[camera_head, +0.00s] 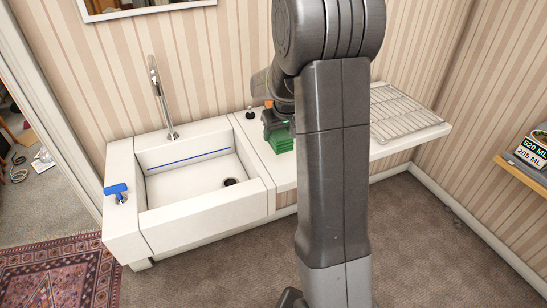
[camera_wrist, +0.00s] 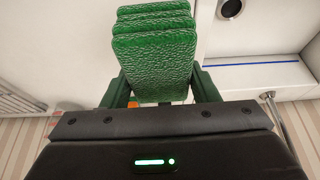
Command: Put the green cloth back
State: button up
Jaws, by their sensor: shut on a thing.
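The green cloth (camera_wrist: 153,65) is a folded stack with a rough texture, held between the two fingers of my gripper (camera_wrist: 160,88) in the wrist view. In the head view the green cloth (camera_head: 281,141) shows just left of my arm, at the counter strip right of the sink. My gripper (camera_head: 277,122) is shut on it from above. My arm hides part of the gripper and the counter behind it. I cannot tell whether the cloth touches the counter.
A white sink (camera_head: 190,170) with a tall tap (camera_head: 162,100) lies left of the cloth. A blue-handled valve (camera_head: 117,192) sits on its left ledge. A small dark knob (camera_head: 250,113) stands behind the gripper. A wire drying rack (camera_head: 402,112) lies on the counter at right.

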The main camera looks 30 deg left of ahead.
aim_at(282, 136)
jog(key=shift+f, duration=3.3)
jog(key=shift+f, duration=0.15)
jog(key=o, duration=0.9)
jog(key=shift+r+p, duration=0.25)
jog(key=shift+p, duration=0.1)
jog(key=b+v, duration=0.1)
jog(key=v, duration=1)
jog(key=shift+d+r, duration=0.2)
jog(key=shift+r, duration=0.1)
jog(key=shift+f, duration=0.1)
